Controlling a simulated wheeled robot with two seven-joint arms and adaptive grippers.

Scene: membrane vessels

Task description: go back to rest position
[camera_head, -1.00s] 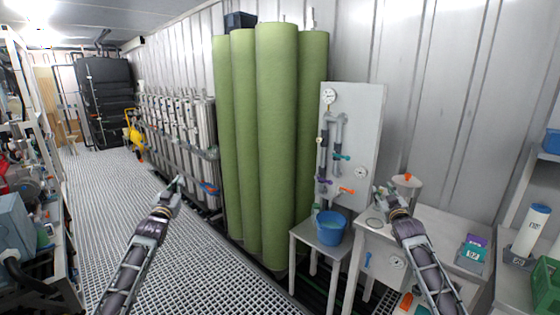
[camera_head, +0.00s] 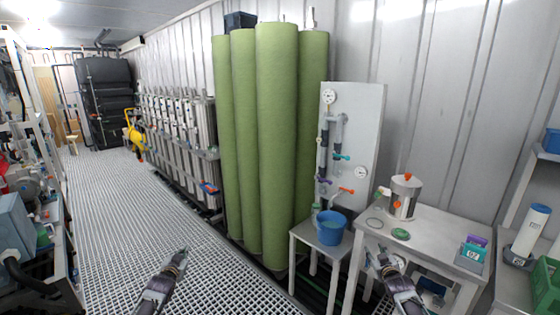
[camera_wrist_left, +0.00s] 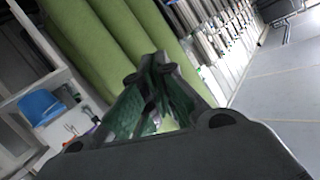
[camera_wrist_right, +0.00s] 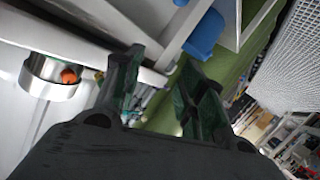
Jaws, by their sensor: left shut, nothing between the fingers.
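My left gripper (camera_head: 179,258) is low over the grating floor, to the left of the green columns. Its fingers meet at the tips in the left wrist view (camera_wrist_left: 155,62), with nothing between them. My right gripper (camera_head: 376,256) is low in front of the white table. Its fingers stand apart and hold nothing in the right wrist view (camera_wrist_right: 163,68).
The white table (camera_head: 440,236) carries a steel vessel (camera_head: 403,198) with orange parts, a green disc (camera_head: 400,234) and a teal box (camera_head: 472,252). A blue bucket (camera_head: 330,229) stands on a small side table. Tall green columns (camera_head: 277,130) stand behind. The grating floor (camera_head: 120,210) is clear.

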